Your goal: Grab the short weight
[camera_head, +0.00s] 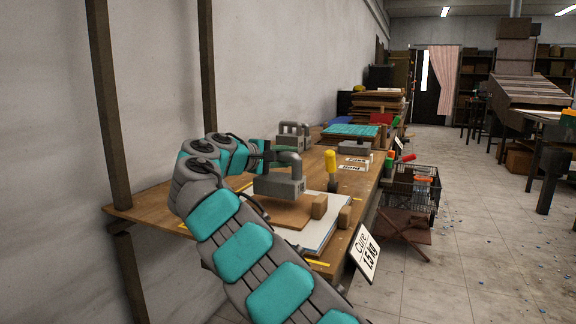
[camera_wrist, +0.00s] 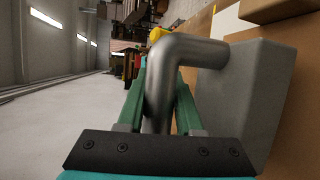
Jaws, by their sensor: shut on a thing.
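A grey block-shaped weight (camera_head: 279,185) with a bent pipe handle (camera_head: 291,160) is over the brown board at the near part of the workbench. My gripper (camera_head: 268,155) reaches in from the left and is shut on this handle. In the wrist view the green fingers of my gripper (camera_wrist: 160,85) are on either side of the grey handle (camera_wrist: 190,52), and the weight's body (camera_wrist: 240,100) is on the right. I cannot tell whether its underside touches the board. Another grey weight (camera_head: 293,142) with a handle stands farther back. A low grey block (camera_head: 353,147) lies to its right.
The brown board (camera_head: 285,212) lies on a white sheet (camera_head: 325,236) with small wooden blocks (camera_head: 319,206) close by. A yellow-handled tool (camera_head: 331,160) stands right of the weight. A wire basket (camera_head: 415,187) is beside the bench. A wooden post (camera_head: 107,90) rises at left.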

